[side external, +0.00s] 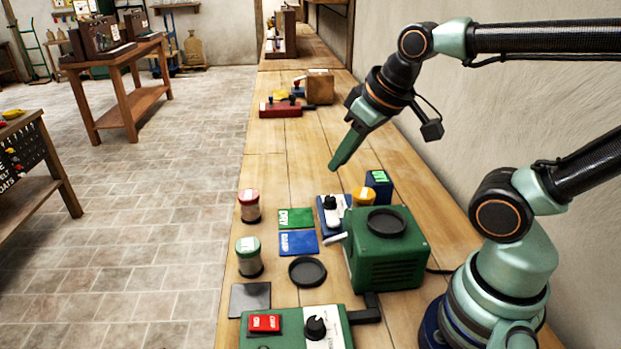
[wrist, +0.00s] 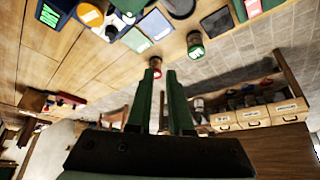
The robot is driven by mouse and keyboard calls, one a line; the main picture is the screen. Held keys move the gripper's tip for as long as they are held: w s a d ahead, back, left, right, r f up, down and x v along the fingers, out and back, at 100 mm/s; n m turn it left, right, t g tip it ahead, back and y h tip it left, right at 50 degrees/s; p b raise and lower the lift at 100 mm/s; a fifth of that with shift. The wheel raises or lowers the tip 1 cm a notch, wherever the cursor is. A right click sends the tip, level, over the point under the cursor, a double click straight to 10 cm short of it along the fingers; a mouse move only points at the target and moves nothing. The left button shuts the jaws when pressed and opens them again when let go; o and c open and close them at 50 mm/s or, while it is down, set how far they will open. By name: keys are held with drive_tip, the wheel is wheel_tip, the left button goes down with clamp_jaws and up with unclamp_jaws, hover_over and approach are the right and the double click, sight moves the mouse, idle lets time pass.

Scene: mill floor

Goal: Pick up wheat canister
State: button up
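My gripper (side external: 337,165) hangs above the bench, apart from all canisters. In the wrist view its fingers (wrist: 161,74) are spread and empty.
The green machine (side external: 392,257) with a dark round top stands nearest my base. A green card (side external: 295,218), a blue card (side external: 299,243), a dark dish (side external: 307,271) and a green control box (side external: 280,328) lie around. A blue box (side external: 379,187) stands near the wall.

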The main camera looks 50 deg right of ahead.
drive_tip(key=o, duration=1.1)
drive_tip(key=n+g, duration=0.6)
drive_tip(key=n, duration=1.6)
approach(363, 204)
drive_tip(key=shift+w+d+r, duration=0.15)
drive_tip(key=shift+w+d, duration=0.15)
drive_tip(key=shift+d, duration=0.2)
drive_tip(key=shift+w+d+r, duration=0.1)
drive_tip(key=shift+w+d, duration=0.2)
drive_tip(key=shift+d, duration=0.2)
drive_tip(key=shift+d+f+n, duration=0.1)
drive_tip(key=shift+f+n, duration=0.1)
drive_tip(key=shift+n, duration=0.2)
wheel_tip(363, 204, down, 12)
drive_tip(key=shift+s, duration=0.1)
